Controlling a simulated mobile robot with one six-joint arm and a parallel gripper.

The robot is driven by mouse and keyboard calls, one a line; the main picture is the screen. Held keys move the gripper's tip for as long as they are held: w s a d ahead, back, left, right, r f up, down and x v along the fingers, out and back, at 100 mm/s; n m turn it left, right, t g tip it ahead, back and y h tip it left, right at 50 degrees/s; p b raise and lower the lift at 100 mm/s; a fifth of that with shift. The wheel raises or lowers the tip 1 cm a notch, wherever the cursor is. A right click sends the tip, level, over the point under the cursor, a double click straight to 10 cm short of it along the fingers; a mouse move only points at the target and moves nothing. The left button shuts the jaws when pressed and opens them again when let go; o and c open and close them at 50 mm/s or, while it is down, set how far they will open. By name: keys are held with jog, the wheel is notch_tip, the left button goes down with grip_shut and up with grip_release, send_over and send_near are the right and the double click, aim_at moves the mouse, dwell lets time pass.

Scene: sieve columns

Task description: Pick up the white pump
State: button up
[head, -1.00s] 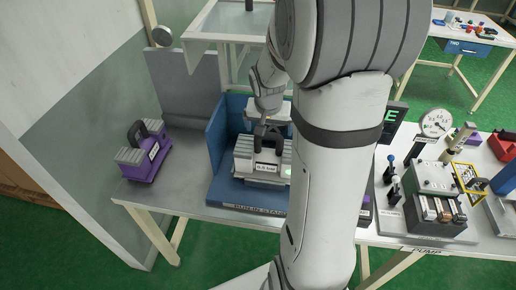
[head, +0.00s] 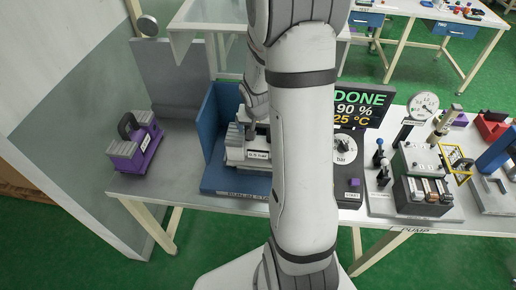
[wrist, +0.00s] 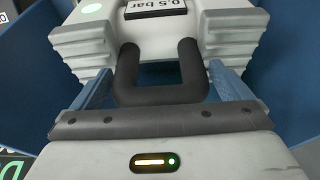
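The white pump (head: 252,156) has ribbed grey-white sides and a small label. It sits upright in a blue stand (head: 214,188), partly hidden behind my arm in the head view. In the wrist view the pump body (wrist: 220,32) carries a "0.5 bar" label, and its black U-shaped handle (wrist: 160,97) lies close in front of the camera. My gripper (wrist: 161,70) is open, with one blue finger on each side of the handle. A narrow gap seems to show between fingers and handle.
A purple pump (head: 134,145) stands on the table to the left of the blue stand. The stand's blue walls are close around the pump.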

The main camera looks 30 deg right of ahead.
jog(key=c, duration=1.7)
jog(key=shift+w+r, duration=0.1)
jog(key=shift+r, duration=0.15)
jog(key=shift+c, duration=0.2)
